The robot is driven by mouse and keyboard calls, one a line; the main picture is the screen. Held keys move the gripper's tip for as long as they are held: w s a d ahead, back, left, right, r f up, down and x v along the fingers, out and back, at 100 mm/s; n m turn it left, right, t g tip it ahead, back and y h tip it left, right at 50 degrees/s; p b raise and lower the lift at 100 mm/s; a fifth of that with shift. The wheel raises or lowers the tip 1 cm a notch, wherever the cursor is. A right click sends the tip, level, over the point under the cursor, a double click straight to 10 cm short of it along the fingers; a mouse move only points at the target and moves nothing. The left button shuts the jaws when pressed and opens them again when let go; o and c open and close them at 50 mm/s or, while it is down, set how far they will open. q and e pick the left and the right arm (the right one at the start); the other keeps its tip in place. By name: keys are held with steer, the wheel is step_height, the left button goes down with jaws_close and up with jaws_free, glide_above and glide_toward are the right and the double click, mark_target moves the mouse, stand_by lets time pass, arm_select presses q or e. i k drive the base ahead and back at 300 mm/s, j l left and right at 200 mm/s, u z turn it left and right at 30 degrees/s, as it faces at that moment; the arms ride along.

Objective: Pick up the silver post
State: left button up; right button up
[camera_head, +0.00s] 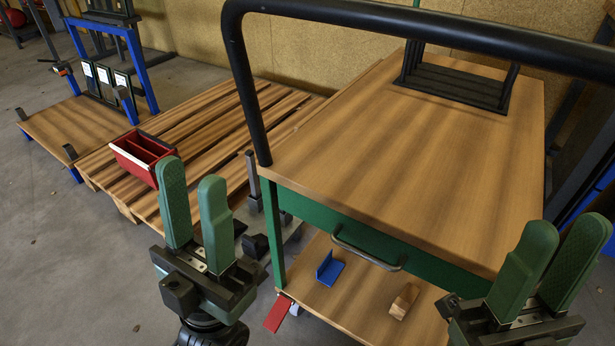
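A slim grey upright post (252,175) stands between the pallet and the green cart, partly hidden low down; it may be the silver post, but I cannot tell for sure. My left gripper (191,177) is in front of the pallet, to the left of this post and apart from it. Its two green fingers point up with a gap between them, open and empty. My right gripper (565,232) is at the lower right beside the cart, fingers apart and empty.
The green cart (330,222) with a wooden top, black handle bar (400,18) and black rack (455,80) fills the right. Its lower shelf holds a blue bracket (329,270) and a wooden block (404,301). A red bin (140,155) sits on the pallet (200,125). Floor at left is clear.

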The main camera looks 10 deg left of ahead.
mark_target(249, 155)
steer(key=i+j+z, duration=0.1)
steer(key=j+z, duration=0.95)
steer(key=k+j+z, duration=0.1)
steer(key=j, duration=1.15)
